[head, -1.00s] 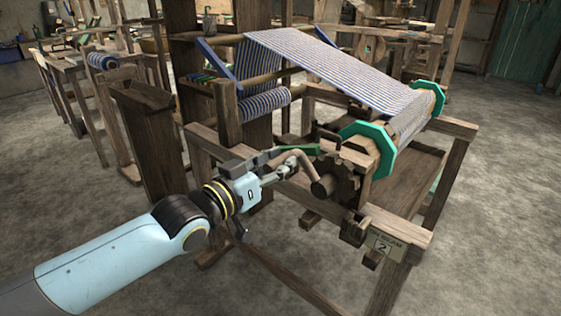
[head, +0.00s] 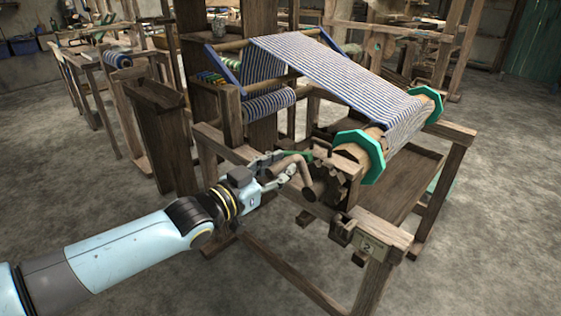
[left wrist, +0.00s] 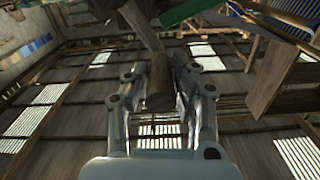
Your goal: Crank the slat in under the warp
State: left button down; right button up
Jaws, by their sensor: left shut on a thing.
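The warp (head: 335,75) is a blue-and-white striped sheet. It slopes down to a wooden beam (head: 374,132) between two green octagonal flanges (head: 360,157). A bent wooden crank (head: 303,164) sits at the near end of this beam, beside a toothed wooden wheel (head: 331,184). My left gripper (head: 281,173) is shut on the crank's handle. In the left wrist view, the handle (left wrist: 160,88) lies between the two fingers. I cannot pick out the slat for certain. My right gripper is out of view.
The loom's wooden frame (head: 376,232) stands around the beam, with a plate marked 2 (head: 366,246) at its near corner. A dark upright post (head: 158,140) stands to the left. Open grey floor (head: 480,250) lies to the right.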

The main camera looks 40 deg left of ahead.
pick_arm(q)
jog(key=shift+d+r+m+p, duration=0.4)
jog(key=shift+d+r+m, duration=0.05)
jog(key=shift+m, duration=0.05)
jog(key=d+m+p, duration=0.2)
jog(key=d+m, duration=0.1)
jog(key=shift+s+d+r, duration=0.1)
jog(key=shift+s+r, duration=0.05)
jog(key=shift+r, duration=0.05)
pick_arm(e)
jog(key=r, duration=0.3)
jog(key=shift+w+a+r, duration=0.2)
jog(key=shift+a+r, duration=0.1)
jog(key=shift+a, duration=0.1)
pick_arm(q)
jog(key=shift+d+f+p, duration=0.15)
jog(key=shift+d+p, duration=0.15)
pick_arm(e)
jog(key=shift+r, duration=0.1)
pick_arm(q)
jog(key=shift+s, duration=0.1)
jog(key=c, duration=1.1)
grip_release()
jog(key=shift+d, duration=0.1)
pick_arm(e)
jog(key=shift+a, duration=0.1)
